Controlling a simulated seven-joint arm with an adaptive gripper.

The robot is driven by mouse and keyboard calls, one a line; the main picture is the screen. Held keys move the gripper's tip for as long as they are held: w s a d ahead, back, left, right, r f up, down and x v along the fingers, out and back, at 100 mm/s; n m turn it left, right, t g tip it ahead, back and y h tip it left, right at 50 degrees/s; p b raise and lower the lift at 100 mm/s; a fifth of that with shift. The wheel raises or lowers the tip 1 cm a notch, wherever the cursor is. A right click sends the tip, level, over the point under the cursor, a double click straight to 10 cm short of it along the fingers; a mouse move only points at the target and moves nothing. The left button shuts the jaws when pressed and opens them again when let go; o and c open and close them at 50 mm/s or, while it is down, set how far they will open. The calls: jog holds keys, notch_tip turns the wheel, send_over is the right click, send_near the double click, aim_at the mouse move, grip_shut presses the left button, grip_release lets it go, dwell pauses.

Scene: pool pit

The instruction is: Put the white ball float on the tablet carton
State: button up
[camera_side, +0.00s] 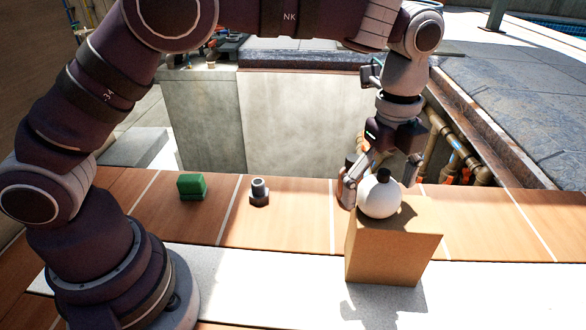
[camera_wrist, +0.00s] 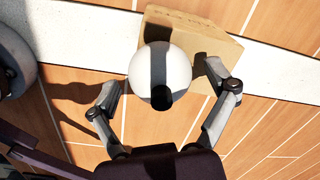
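The white ball float (camera_side: 379,199), with a short dark stub, is at the top of the brown tablet carton (camera_side: 385,255) in the side view. It appears to rest there, though the contact is partly hidden. In the wrist view the ball (camera_wrist: 160,66) covers part of the carton (camera_wrist: 205,38). My gripper (camera_side: 380,188) is low around the ball, one finger on each side.
A green block (camera_side: 191,186) and a grey metal fitting (camera_side: 259,191) stand on the tiled ledge to the left. Behind the ledge is an open pit with pipes (camera_side: 455,150). The pale strip (camera_side: 250,285) left of the carton is clear.

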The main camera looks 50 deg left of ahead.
aim_at(385, 171)
notch_tip(385, 171, up, 7)
jog(key=shift+f, duration=0.1)
jog(key=shift+s+a+r, duration=0.15)
jog(key=shift+r, duration=0.45)
jog(key=s+a+r+n+t, duration=0.35)
jog(key=s+a+n, duration=0.45)
jog(key=a+n, duration=0.45)
jog(key=s+a+f+n+t, duration=0.1)
jog(key=s+a+f+n, duration=0.1)
jog(key=s+f+n, duration=0.3)
jog(key=n, duration=0.4)
jog(key=shift+s+t, duration=0.3)
jog(key=shift+t, duration=0.05)
